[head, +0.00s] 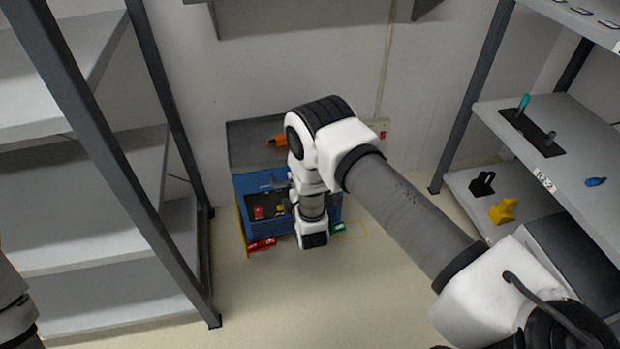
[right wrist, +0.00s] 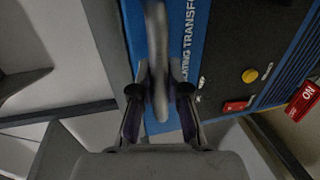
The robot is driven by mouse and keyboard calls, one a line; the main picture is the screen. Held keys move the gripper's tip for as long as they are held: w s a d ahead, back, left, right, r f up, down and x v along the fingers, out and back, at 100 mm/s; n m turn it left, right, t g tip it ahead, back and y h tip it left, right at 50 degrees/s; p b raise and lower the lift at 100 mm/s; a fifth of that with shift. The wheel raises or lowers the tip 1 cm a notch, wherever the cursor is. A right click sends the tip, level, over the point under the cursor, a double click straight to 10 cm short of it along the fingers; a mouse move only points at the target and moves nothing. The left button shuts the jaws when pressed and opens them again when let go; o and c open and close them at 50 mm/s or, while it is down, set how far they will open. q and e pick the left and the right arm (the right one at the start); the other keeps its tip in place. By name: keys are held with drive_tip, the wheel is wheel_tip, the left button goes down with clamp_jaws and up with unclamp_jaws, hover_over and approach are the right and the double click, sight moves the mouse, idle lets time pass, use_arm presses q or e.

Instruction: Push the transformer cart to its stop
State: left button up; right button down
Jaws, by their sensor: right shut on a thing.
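The transformer cart (head: 250,183) is a blue box standing against the back wall, partly hidden by my right arm. Its top carries a dark panel with a red and a yellow control. In the right wrist view its blue face (right wrist: 200,25) shows cut-off lettering and a grey handle bar (right wrist: 158,40). My right gripper (right wrist: 160,92) is shut on this handle, one finger on each side. In the head view the right gripper (head: 283,191) is at the cart's top, mostly hidden. My left gripper is out of view.
A red pedal (head: 262,244) and a green pedal (head: 338,228) show low at the cart. A grey shelf rack (head: 105,250) stands left, another rack (head: 580,195) right. The floor in front is clear.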

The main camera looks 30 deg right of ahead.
drive_tip(key=shift+w+a, duration=0.15)
drive_tip(key=shift+a, duration=0.55)
drive_tip(key=c, duration=1.1)
unclamp_jaws()
drive_tip(key=shift+a, duration=0.2)
drive_tip(key=shift+c, duration=0.2)
drive_tip(key=v, duration=1.2)
